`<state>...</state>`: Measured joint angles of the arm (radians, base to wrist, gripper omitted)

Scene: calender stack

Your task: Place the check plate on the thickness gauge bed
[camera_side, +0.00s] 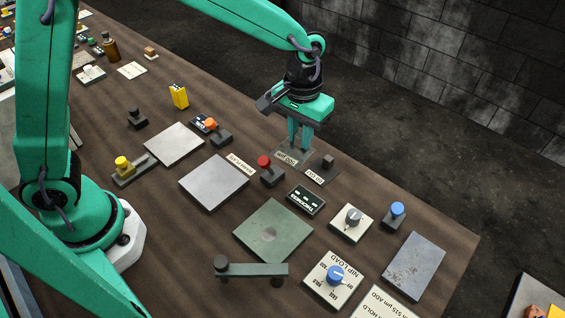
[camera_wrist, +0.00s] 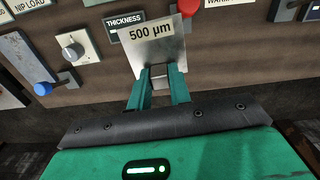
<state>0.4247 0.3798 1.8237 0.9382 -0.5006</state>
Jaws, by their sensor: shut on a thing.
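The check plate is a thin grey metal plate marked "500 µm" (camera_wrist: 152,36). In the side view the plate (camera_side: 286,157) is at the far edge of the table's middle, partly hidden by my fingers. My gripper (camera_side: 298,146) points down and is shut on the plate's edge. In the wrist view my fingers (camera_wrist: 159,76) pinch its near edge. I cannot tell whether the plate touches the table. A green square bed with a round grey spot (camera_side: 262,218), which looks like the thickness gauge bed, lies nearer the camera, beside the "THICKNESS" display (camera_side: 305,200). Nothing lies on it.
A grey plate (camera_side: 213,182) lies left of the green bed, and a low arm with a knob (camera_side: 255,269) in front. Dial boxes (camera_side: 351,221) stand to its right.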

